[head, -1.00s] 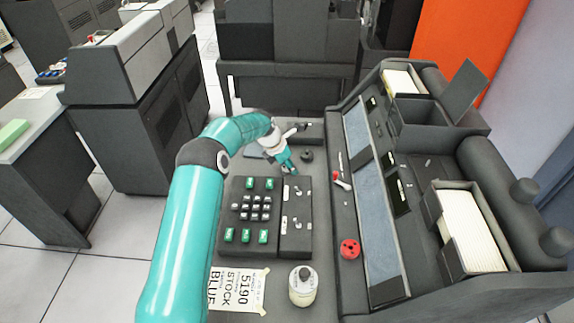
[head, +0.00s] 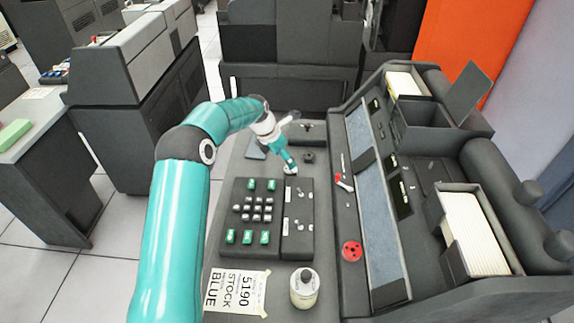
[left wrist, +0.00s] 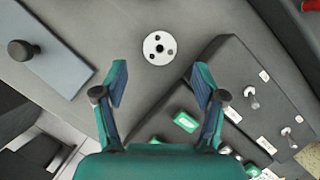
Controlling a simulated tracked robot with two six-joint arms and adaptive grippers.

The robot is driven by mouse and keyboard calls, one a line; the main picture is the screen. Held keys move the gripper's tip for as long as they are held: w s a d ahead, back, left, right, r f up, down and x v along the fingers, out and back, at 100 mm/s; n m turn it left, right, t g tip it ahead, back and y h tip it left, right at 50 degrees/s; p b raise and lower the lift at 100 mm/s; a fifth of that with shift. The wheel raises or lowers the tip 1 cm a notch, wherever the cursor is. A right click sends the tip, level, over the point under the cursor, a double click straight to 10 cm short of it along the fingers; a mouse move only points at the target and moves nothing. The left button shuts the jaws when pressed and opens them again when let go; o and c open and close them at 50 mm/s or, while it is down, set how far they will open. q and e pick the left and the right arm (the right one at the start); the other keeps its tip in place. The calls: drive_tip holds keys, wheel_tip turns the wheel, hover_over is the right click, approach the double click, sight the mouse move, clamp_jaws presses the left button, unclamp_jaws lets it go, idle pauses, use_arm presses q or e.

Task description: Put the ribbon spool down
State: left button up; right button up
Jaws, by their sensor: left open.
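The ribbon spool looks like the small round piece (head: 308,157) on the grey desk, behind the key panel. In the left wrist view it appears as a pale disc with dark holes (left wrist: 159,49), lying flat. My left gripper (head: 290,170) is just in front and left of it in the head view, low over the panel's back edge. In the left wrist view its two fingers (left wrist: 160,92) are spread with nothing between them, and the disc lies beyond the tips, apart from them. My right gripper is not in view.
The key panel (head: 256,209) with switches stands in front of the spool. A sloped console (head: 362,200) with a red lever (head: 344,182) rises to the right. A bottle (head: 304,290) and a paper sign (head: 237,288) are near the front. A knobbed plate (left wrist: 62,65) lies behind.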

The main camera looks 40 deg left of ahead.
use_arm(q)
drive_tip(key=v, duration=0.5)
drive_tip(key=shift+s+r, duration=0.15)
drive_tip(key=shift+r, duration=0.15)
